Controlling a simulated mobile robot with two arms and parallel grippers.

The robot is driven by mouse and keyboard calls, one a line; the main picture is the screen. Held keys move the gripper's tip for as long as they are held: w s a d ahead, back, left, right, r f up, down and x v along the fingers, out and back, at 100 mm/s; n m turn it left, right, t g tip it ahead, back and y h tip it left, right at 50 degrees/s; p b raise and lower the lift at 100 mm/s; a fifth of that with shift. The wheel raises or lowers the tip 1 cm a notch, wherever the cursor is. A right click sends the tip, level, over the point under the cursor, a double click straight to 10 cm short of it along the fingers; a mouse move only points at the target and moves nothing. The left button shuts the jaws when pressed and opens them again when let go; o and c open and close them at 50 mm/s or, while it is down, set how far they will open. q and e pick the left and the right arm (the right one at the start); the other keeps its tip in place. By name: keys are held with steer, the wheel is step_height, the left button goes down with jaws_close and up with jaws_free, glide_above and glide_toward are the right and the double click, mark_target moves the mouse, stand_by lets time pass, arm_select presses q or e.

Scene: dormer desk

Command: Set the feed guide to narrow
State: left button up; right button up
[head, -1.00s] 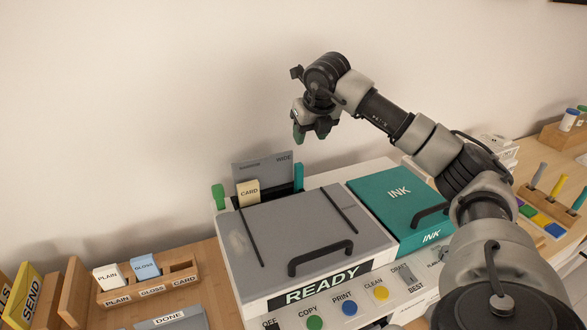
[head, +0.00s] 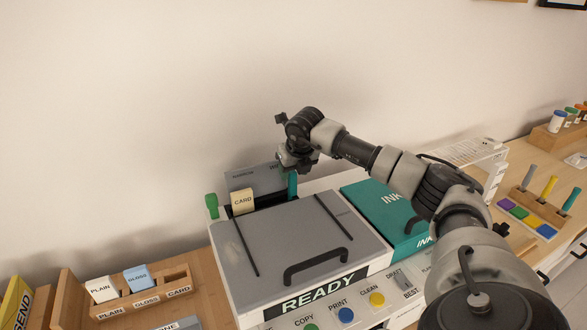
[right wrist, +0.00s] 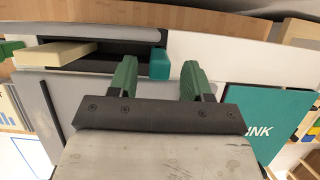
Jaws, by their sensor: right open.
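The feed guide is a small teal upright tab (head: 292,186) at the right end of the feed slot behind the printer lid. It stands at the WIDE end of the grey backboard (head: 256,180); the NARROW label is on the left. In the right wrist view the guide (right wrist: 160,64) shows between the two green fingertips. My right gripper (right wrist: 159,70) is open and empty, just over the guide; I cannot tell whether a finger touches it. A cream card pack (head: 242,201) stands in the slot left of the guide. My left gripper is not in view.
A green tab (head: 211,204) stands at the slot's left end. The grey printer lid (head: 295,240) with its black handle lies in front, the teal INK cover (head: 375,210) to the right. A wooden paper rack (head: 148,297) stands at left.

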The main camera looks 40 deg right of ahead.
jaws_close()
steer(key=w+a, duration=0.1)
steer(key=a, duration=0.2)
steer(key=w+a, duration=0.1)
steer(key=a, duration=0.2)
steer(key=w+a, duration=0.1)
steer(key=a, duration=0.3)
steer(key=shift+w, duration=0.1)
jaws_free()
steer(key=shift+a, duration=0.1)
steer(key=shift+r, duration=0.1)
